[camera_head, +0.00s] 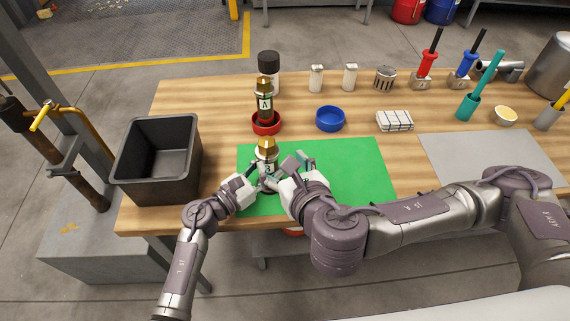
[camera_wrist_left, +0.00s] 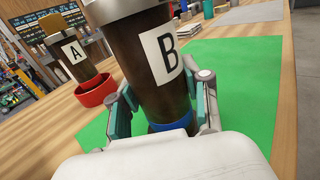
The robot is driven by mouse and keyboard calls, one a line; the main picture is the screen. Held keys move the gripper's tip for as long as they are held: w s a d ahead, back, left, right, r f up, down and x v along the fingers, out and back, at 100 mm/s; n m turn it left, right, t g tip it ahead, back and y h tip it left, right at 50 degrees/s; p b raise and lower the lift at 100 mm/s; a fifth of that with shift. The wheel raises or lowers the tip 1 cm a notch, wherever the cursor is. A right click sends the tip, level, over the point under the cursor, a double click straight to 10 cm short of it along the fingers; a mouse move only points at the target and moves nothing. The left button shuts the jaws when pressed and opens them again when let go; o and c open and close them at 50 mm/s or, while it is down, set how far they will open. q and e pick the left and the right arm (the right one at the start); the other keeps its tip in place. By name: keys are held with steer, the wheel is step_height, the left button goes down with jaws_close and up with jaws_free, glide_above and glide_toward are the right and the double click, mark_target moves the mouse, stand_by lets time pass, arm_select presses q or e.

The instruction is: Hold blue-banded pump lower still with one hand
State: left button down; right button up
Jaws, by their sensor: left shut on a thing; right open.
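The blue-banded pump, a dark upright cylinder with a white B label (camera_wrist_left: 167,55), stands on the green mat (camera_head: 345,180). Its brass-coloured top (camera_head: 267,145) shows in the head view, and its blue band (camera_wrist_left: 172,123) shows low down in the left wrist view. My left gripper (camera_wrist_left: 162,105) is shut on the pump's lower body, one finger on each side, just above the blue band. My right gripper (camera_head: 294,164) is open close to the pump's right side. The hands hide most of the pump's lower part in the head view.
A similar pump labelled A (camera_head: 265,104) stands in a red dish (camera_head: 266,124) behind. A black bin (camera_head: 158,190) stands left, a blue bowl (camera_head: 330,118) and white stack (camera_head: 395,120) behind right.

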steer(key=shift+s+d+r, duration=0.1)
steer(key=shift+s+r, duration=0.05)
steer(key=shift+s, duration=0.2)
arm_select(q)
steer(key=shift+c, duration=2.2)
jaws_free()
steer(key=shift+a, duration=0.1)
